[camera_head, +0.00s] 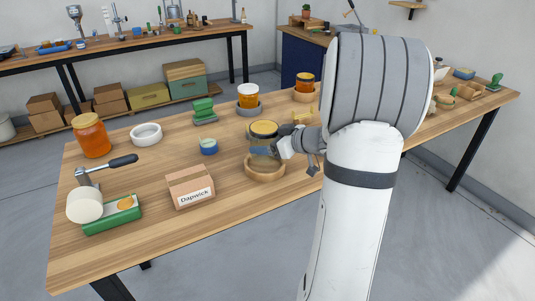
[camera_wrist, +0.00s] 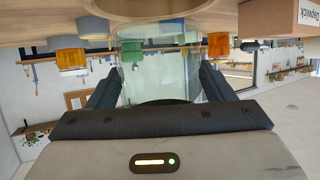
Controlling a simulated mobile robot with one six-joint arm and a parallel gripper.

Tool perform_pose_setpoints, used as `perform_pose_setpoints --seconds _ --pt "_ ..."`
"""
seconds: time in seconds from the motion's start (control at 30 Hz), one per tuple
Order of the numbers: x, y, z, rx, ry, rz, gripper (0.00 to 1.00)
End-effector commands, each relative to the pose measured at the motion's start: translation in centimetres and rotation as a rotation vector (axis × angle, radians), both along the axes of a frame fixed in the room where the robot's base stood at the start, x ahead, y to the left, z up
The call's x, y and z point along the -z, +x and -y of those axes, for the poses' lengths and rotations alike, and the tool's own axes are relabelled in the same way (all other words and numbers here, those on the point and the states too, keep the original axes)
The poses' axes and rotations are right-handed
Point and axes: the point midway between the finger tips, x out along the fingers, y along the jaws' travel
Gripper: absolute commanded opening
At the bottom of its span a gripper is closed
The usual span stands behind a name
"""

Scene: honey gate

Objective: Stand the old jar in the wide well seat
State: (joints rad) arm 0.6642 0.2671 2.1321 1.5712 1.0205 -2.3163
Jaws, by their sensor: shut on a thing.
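A glass jar (camera_head: 263,146) with a yellow top is in my gripper (camera_head: 283,148). It looks upright in the head view. In the wrist view the pale green, see-through jar (camera_wrist: 155,75) lies between the two dark fingers (camera_wrist: 160,85). A wide round wooden seat (camera_head: 265,173) is directly below the jar, and its rim (camera_wrist: 165,10) shows at the top edge of the wrist view. The jar's base is close to the seat's opening; I cannot tell whether it hangs just above or touches inside. My arm hides part of the jar's right side.
Left of the seat stands a box marked Dapwick (camera_head: 190,190). Behind are a small blue tin (camera_head: 208,147), an amber jar on a grey ring (camera_head: 248,97) and another on a wooden ring (camera_head: 304,84). A white ring (camera_head: 146,133) and large honey jar (camera_head: 91,137) stand left.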

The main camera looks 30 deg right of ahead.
Motion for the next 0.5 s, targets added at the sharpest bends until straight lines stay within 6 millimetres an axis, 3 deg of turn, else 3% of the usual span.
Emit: perform_pose_setpoints --seconds 0.23,0.5 --pt "3.3 0.0 0.0 0.002 0.003 -0.002 0.42" --pt "3.8 0.0 0.1 0.002 -0.001 0.000 0.42"
